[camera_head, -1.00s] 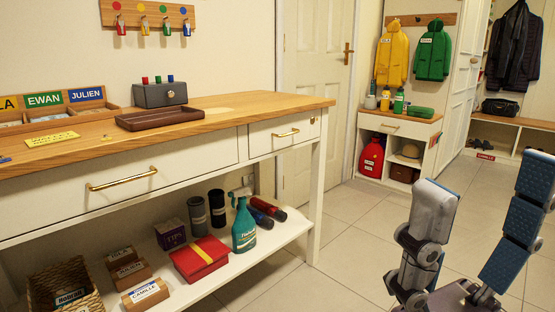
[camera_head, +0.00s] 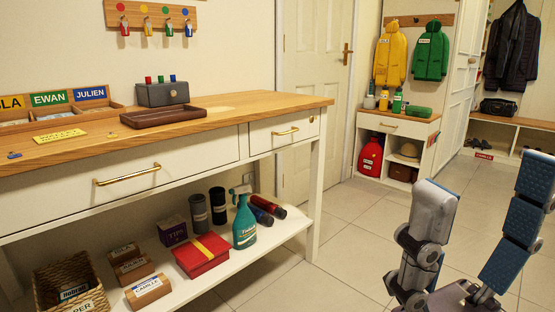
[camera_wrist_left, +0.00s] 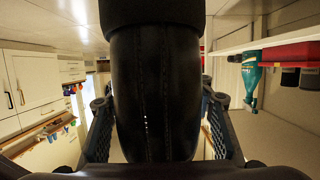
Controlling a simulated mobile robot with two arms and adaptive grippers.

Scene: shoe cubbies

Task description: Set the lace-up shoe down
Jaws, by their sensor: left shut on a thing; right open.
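A black item with stitched seams, which looks like the lace-up shoe (camera_wrist_left: 155,70), fills the middle of the left wrist view. My left gripper (camera_wrist_left: 157,115) is shut on it, with one finger on each side. Its laces and its lower end are not clear in this view. The left gripper and the held shoe do not show in the head view. My right gripper (camera_head: 487,178) is open and empty at the lower right of the head view, its fingers wide apart over the floor.
A wooden-topped table (camera_head: 240,97) with drawers stands at left; its lower shelf (camera_head: 285,232) holds a red box (camera_head: 202,256), a spray bottle (camera_head: 244,222) and a basket (camera_head: 60,278). A small cabinet (camera_head: 398,124) and a bench (camera_head: 525,122) stand at the back. The tiled floor between is clear.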

